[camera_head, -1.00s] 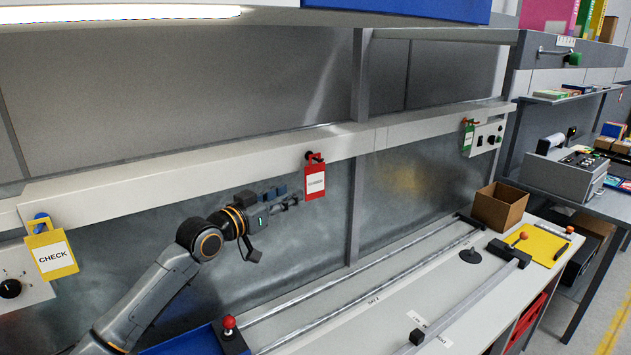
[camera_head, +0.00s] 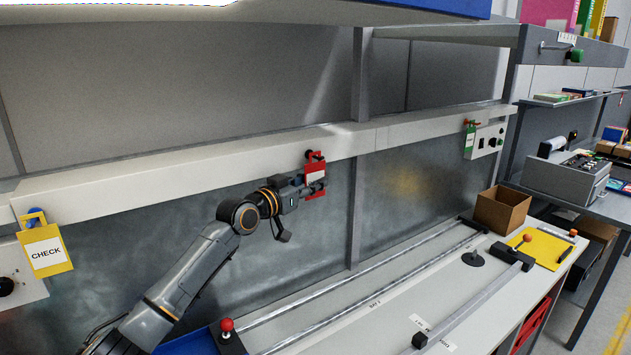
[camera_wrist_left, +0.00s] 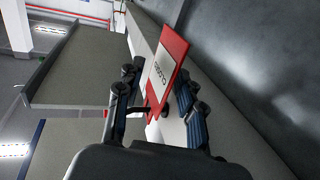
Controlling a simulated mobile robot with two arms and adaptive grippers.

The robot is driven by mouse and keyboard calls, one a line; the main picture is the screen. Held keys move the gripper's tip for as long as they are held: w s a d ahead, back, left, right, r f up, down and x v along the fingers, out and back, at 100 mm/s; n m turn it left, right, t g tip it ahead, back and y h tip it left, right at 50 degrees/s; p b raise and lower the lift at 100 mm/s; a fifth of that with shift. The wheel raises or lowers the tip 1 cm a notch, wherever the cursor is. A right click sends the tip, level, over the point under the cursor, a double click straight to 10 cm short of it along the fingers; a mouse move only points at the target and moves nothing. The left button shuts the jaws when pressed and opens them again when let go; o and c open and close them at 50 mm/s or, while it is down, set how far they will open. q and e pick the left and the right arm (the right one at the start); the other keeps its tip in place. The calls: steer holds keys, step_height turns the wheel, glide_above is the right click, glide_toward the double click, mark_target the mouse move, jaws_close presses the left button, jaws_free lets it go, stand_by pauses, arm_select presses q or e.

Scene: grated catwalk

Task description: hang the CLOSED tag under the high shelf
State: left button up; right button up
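My left gripper (camera_head: 317,187) is at the lower part of the tag. In the left wrist view its fingers (camera_wrist_left: 158,106) stand apart on both sides of the tag, with gaps visible. The high shelf (camera_head: 450,34) crosses the top of the head view. My right gripper is not in view.
A yellow CHECK tag (camera_head: 45,252) hangs on a blue peg at the left. A green tag (camera_head: 470,139) hangs farther right along the rail (camera_head: 230,160). A cardboard box (camera_head: 502,209) and metal rails occupy the bench below. A grey upright (camera_head: 360,130) stands just right of the tag.

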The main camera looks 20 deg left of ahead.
arm_select(q)
jaws_close()
steer(key=shift+r, duration=0.4)
steer(key=shift+p, duration=0.35)
steer(key=shift+s+d+p, duration=0.55)
steer(key=shift+d+p, duration=0.1)
steer(key=shift+p, duration=0.25)
steer(key=shift+s+d+r+p, duration=0.55)
steer(key=shift+d+p, duration=0.2)
steer(key=shift+p, duration=0.65)
steer(key=shift+s+d, duration=0.1)
